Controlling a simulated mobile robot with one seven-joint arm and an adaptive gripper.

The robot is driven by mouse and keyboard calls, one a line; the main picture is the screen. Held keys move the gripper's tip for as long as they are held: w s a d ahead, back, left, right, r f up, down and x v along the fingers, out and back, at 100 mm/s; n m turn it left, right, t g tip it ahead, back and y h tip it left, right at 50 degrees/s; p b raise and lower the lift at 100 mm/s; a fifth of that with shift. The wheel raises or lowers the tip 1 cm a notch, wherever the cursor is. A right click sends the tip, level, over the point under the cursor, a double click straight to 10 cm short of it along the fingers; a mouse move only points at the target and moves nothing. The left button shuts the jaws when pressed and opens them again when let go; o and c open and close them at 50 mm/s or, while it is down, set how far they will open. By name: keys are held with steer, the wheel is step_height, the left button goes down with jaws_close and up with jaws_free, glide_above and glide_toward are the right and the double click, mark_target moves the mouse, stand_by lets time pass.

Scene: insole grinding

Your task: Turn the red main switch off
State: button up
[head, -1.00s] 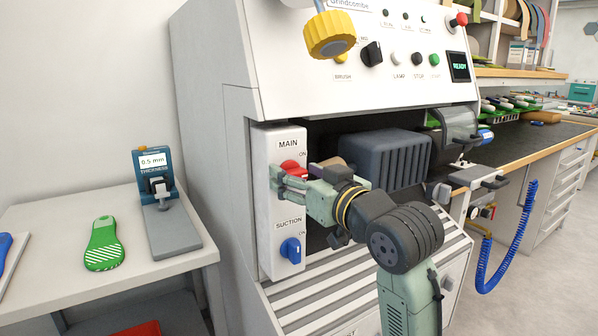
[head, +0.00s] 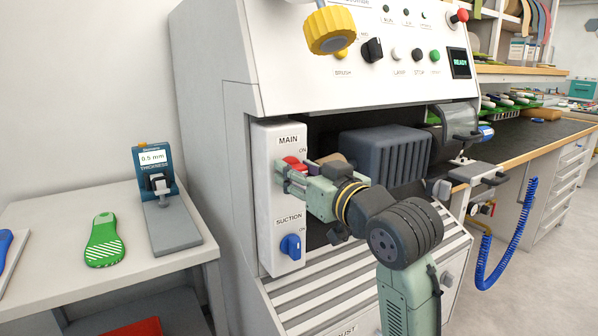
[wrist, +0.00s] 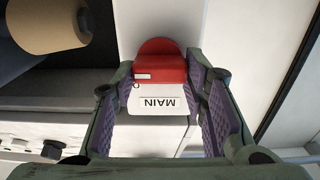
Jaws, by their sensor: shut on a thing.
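The red main switch (head: 291,161) is on the light panel under the word MAIN, partly hidden by my gripper (head: 287,174) in the head view. My gripper reaches in from the right, with its fingertips at the panel and shut on the switch. In the wrist view, the red switch (wrist: 160,67) sits between the fingertips of my gripper (wrist: 164,82), and the MAIN label (wrist: 159,103) appears upside down. A short white mark shows on the knob's left part. The head view does not clearly show which way the knob points.
The blue suction switch (head: 291,246) is below on the same panel (head: 267,218). A side table (head: 120,264) with a green insole (head: 105,240) and a thickness gauge (head: 165,200) stands left. The display (head: 460,63) reads READY.

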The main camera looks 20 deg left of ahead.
steer(key=shift+n+b, duration=0.3)
steer(key=shift+n, duration=0.1)
steer(key=n+b, duration=0.2)
steer(key=n, duration=0.3)
steer(key=n+b, duration=0.3)
steer(key=n, duration=0.3)
steer(key=n+b, duration=0.3)
steer(key=n, duration=0.3)
steer(key=shift+s+a+f, duration=0.2)
steer(key=shift+f, duration=0.1)
stand_by(0.3)
steer(key=o, duration=1.2)
steer(key=shift+c, duration=0.2)
steer(key=shift+d, duration=0.1)
